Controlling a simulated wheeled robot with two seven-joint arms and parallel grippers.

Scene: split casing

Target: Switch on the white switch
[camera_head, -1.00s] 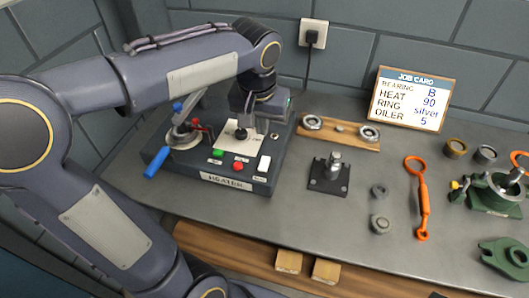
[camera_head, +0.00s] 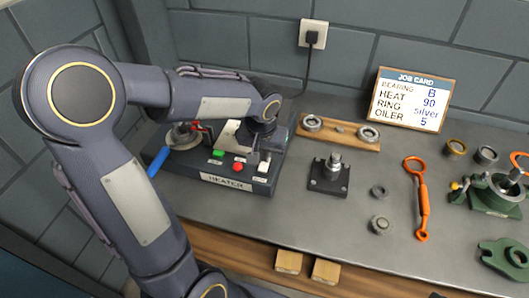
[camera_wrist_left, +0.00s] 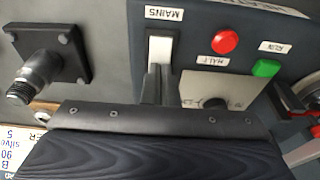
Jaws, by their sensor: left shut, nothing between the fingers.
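The white switch (camera_head: 263,168) is at the right end of the heater's front panel (camera_head: 225,179). In the left wrist view the white switch (camera_wrist_left: 160,49) sits beside a label reading MAINS. My left gripper (camera_head: 265,156) is over the switch, pointing down, with its fingers shut and empty. In the left wrist view the fingertips of my left gripper (camera_wrist_left: 156,76) overlap the near end of the switch; whether they press on it I cannot tell. My right gripper is in neither view.
A red button (camera_head: 238,167) and a green button (camera_head: 218,154) are left of the switch. A blue-handled lever (camera_head: 157,163) is at the heater's left end. A black block with a metal post (camera_head: 329,174) stands to the right.

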